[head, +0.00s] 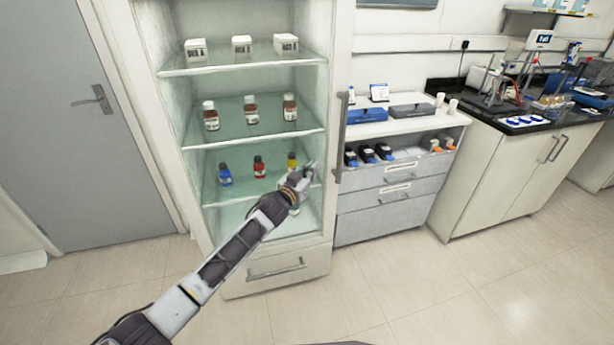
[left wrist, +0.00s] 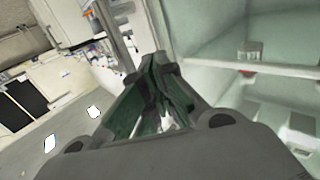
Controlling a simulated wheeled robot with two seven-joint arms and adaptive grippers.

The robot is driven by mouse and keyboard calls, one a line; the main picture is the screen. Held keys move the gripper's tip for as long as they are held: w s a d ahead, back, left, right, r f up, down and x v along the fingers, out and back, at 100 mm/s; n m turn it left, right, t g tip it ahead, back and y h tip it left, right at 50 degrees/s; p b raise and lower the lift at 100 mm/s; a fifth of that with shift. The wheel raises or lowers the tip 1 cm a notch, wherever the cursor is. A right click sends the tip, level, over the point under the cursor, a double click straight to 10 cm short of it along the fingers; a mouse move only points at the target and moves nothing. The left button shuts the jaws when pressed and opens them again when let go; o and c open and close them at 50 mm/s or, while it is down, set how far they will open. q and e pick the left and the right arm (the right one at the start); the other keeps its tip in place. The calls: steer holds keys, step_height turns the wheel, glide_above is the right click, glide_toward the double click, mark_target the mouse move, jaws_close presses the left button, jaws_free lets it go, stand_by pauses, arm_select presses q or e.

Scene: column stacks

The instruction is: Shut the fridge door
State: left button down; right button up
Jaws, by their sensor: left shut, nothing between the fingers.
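The white fridge (head: 278,264) stands left of centre in the head view, its lit shelves showing. Its door (head: 340,60) appears to be a glass panel in a white frame, with a vertical grey handle (head: 340,136) on the right side. It looks in or close to the fridge front; I cannot tell whether a small gap remains. My left gripper (head: 308,172) is shut and empty, in front of the lower right part, left of the handle. In the left wrist view, its fingers (left wrist: 165,108) point toward the pale frame; contact is unclear. My right gripper is out of view.
Bottles and white boxes stand on the fridge shelves. A drawer unit (head: 392,212) stands close on the right, with a black-topped bench (head: 490,190) beyond. A grey room door (head: 60,130) is on the left. The floor (head: 420,290) in front is clear.

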arm_select(q)
steer(key=shift+v, duration=1.45)
steer(key=shift+s, duration=0.1)
